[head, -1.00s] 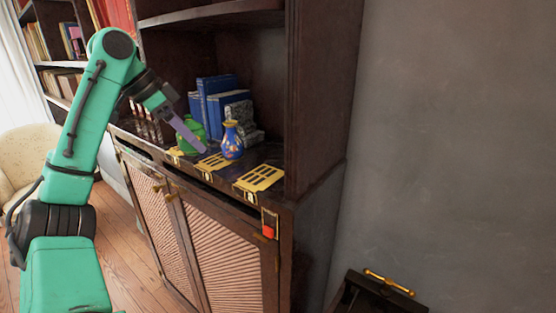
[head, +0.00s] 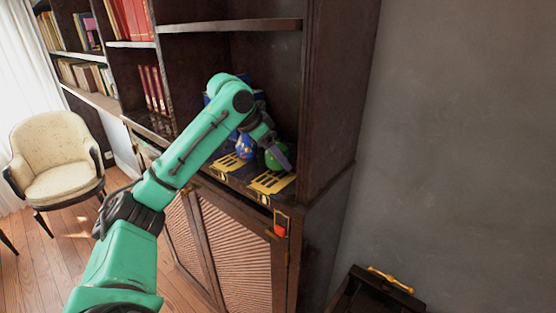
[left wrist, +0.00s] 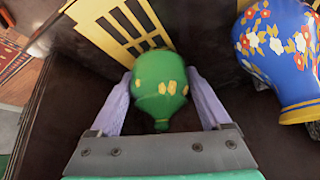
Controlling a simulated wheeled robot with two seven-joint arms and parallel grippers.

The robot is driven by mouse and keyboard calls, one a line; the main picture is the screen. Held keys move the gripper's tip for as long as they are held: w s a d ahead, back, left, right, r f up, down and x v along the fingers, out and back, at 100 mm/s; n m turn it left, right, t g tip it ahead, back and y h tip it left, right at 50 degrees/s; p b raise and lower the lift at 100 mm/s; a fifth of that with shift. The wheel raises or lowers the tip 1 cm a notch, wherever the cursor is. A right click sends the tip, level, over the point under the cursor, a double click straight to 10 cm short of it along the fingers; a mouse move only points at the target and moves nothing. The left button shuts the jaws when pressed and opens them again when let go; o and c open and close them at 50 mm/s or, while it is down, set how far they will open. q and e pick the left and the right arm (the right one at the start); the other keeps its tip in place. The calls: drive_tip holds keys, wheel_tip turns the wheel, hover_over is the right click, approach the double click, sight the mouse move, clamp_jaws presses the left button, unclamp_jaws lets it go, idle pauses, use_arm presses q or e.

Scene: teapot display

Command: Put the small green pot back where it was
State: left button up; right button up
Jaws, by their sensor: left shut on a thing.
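The small green pot (head: 277,157) is at the right end of the cabinet's dark shelf, to the right of the blue flowered vase (head: 245,148). My left gripper (head: 272,147) is shut on it. In the left wrist view the pot (left wrist: 158,84) sits between the two purple fingers, next to a yellow slotted mat (left wrist: 100,18), with its rounded end overlapping the mat's edge. The vase (left wrist: 282,58) stands apart from the fingers on the right there. I cannot tell whether the pot touches the shelf. My right gripper is not in view.
A yellow mat (head: 270,183) lies in front of the pot, and another (head: 229,163) lies to its left. The cabinet's side wall (head: 325,115) rises close on the right. Blue books are partly hidden behind my arm. A cream chair (head: 56,155) stands at left.

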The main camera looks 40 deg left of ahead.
use_arm(q)
drive_tip(key=shift+w+d+f+p, duration=0.1)
drive_tip(key=shift+f+p, duration=0.3)
drive_tip(key=shift+f, duration=0.05)
drive_tip(key=shift+w+f, duration=0.1)
drive_tip(key=shift+f, duration=0.05)
drive_tip(key=o, duration=1.4)
drive_tip(key=v, duration=1.2)
drive_tip(key=shift+d, duration=0.1)
